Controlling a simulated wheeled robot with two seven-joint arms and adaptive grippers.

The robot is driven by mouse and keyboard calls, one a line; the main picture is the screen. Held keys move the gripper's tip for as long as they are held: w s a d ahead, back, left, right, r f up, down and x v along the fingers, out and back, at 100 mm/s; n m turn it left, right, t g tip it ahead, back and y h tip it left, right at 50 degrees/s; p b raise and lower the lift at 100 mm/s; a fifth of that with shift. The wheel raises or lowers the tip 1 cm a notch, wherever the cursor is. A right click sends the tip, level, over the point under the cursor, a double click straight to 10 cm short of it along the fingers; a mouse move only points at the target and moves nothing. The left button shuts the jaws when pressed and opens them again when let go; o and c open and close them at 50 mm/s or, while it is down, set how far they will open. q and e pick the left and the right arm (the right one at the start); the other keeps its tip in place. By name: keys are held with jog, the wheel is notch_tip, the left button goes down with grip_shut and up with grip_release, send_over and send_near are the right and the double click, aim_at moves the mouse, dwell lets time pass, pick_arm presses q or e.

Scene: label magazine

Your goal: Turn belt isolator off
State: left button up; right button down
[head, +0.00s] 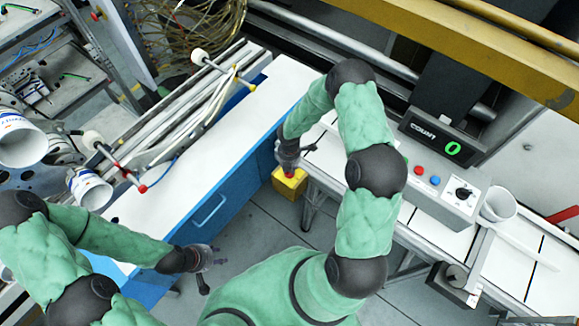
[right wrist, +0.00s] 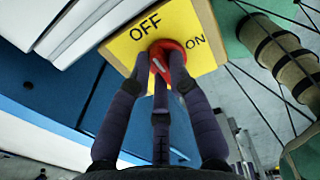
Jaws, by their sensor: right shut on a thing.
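My left gripper (head: 212,262) is open and empty, away from the isolator.
A blue cabinet (head: 228,188) with a white top stands left of the isolator. A grey control box (head: 440,185) with coloured buttons and a black dial sits on the white conveyor at right, beside a white cup (head: 498,204). A counter display (head: 437,136) reads 0.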

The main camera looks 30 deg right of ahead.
jog(key=shift+w, duration=0.1)
dwell(0.3)
jog(key=c, duration=1.1)
grip_release()
jog(key=shift+c, duration=0.2)
jog(key=shift+r, duration=0.15)
notch_tip(320, 180, up, 12)
jog(key=s+a+f+m+y+b, duration=0.2)
jog(key=s+a+f+m+b, duration=0.4)
jog(key=s+a+f+m, duration=0.3)
jog(key=s+a+f+m+y+b, duration=0.2)
jog(key=s+a+f+m+b, duration=0.4)
jog(key=f+m, duration=0.8)
jog(key=s+a+m, duration=0.2)
jog(key=a, duration=0.1)
jog(key=shift+s+a+f, duration=0.2)
jog(key=shift+s, duration=0.2)
jog(key=shift+c, duration=0.5)
